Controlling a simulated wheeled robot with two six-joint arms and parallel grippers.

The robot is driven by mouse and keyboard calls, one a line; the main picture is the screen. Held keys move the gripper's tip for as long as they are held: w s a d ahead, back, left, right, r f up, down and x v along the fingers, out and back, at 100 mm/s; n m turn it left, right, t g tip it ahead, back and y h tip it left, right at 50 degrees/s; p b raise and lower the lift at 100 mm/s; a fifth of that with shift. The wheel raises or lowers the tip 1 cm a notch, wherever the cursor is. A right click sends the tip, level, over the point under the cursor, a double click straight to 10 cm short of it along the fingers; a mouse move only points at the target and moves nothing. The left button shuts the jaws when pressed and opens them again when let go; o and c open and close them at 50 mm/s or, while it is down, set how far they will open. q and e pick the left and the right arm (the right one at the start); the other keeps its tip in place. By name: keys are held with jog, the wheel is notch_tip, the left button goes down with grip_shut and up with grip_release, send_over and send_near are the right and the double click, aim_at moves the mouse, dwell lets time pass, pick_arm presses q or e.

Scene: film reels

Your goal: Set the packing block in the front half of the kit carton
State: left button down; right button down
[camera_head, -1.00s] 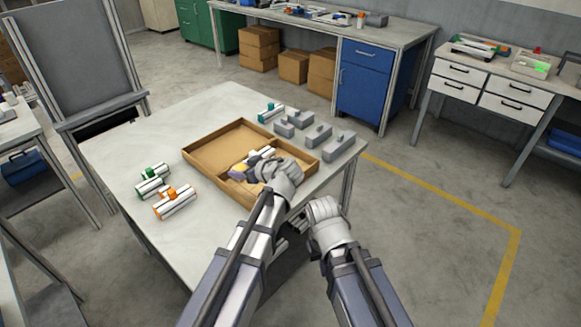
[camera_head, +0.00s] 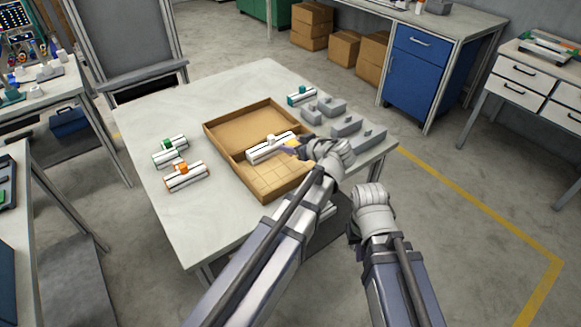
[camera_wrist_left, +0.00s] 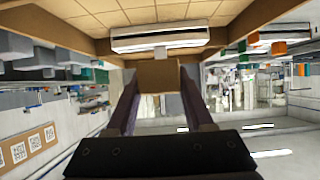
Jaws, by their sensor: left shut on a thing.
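The kit carton (camera_head: 213,143) is an open tan tray on the table, with a bare back half and a grid-marked front half (camera_head: 265,180). A white rail-shaped part (camera_head: 262,153) with a white top piece lies in it near the middle; it also shows in the left wrist view (camera_wrist_left: 160,38). My left gripper (camera_head: 293,148) is over the carton's right part, beside that part's right end. It is shut on a small tan block, apparently the packing block (camera_wrist_left: 159,76). My right gripper (camera_head: 368,208) is right of the table's front edge; its fingers cannot be made out.
Several grey blocks (camera_head: 345,128) and a teal-topped part (camera_head: 300,96) stand right of and behind the carton. A green-topped part (camera_head: 169,149) and an orange-topped part (camera_head: 185,175) lie to its left. The table's (camera_head: 215,225) front left is clear.

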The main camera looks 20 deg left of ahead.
aim_at(292, 171)
pick_arm(q)
jog(key=shift+f+b, duration=3.8)
jog(key=shift+f, duration=0.5)
jog(key=shift+r, duration=0.1)
jog(key=shift+c, duration=1.4)
grip_release()
